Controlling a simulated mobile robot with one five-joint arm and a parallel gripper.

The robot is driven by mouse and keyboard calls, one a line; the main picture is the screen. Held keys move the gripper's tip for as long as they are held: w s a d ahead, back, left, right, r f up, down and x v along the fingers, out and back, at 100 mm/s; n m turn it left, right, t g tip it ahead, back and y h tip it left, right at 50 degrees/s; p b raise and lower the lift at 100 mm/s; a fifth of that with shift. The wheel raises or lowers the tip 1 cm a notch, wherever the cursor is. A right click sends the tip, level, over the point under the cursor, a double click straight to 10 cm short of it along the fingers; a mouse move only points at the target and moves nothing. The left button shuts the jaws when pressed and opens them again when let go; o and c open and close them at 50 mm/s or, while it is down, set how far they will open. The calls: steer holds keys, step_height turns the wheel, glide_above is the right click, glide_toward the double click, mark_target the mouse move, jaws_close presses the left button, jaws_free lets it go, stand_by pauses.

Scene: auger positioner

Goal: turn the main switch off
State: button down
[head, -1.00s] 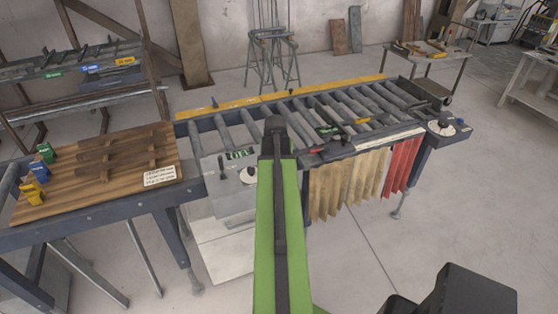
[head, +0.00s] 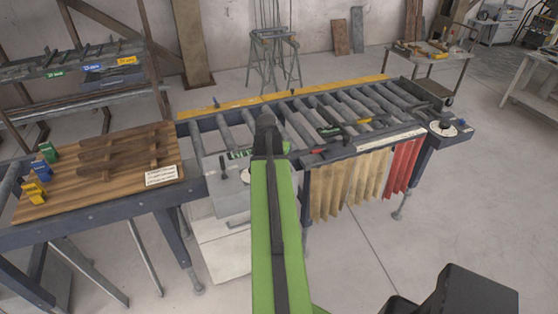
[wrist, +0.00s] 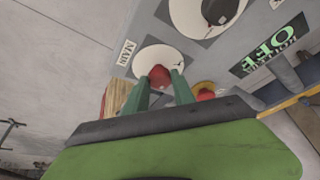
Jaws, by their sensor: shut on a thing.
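The main switch is a red knob (wrist: 159,76) on a round white dial (wrist: 148,57), beside a plate reading MAIN (wrist: 127,52) in the wrist view. My gripper (wrist: 161,79) has its two green fingers closed on either side of the red knob. The fingers cover the knob's lower sides, so I cannot tell which way its pointer faces. In the head view my green arm hides the gripper and the knob at the grey control panel (head: 232,203).
A second white dial (wrist: 182,12) with a dark knob sits just above the main switch. A red button (wrist: 206,95) on yellow is close to the right finger. The roller conveyor (head: 290,112) stretches right behind the panel.

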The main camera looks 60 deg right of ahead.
steer(key=shift+s, duration=0.1)
steer(key=c, duration=1.1)
jaws_free()
steer(key=shift+d, duration=0.15)
steer(key=p+v, duration=1.6)
steer(key=v, duration=0.1)
steer(key=shift+r, duration=0.25)
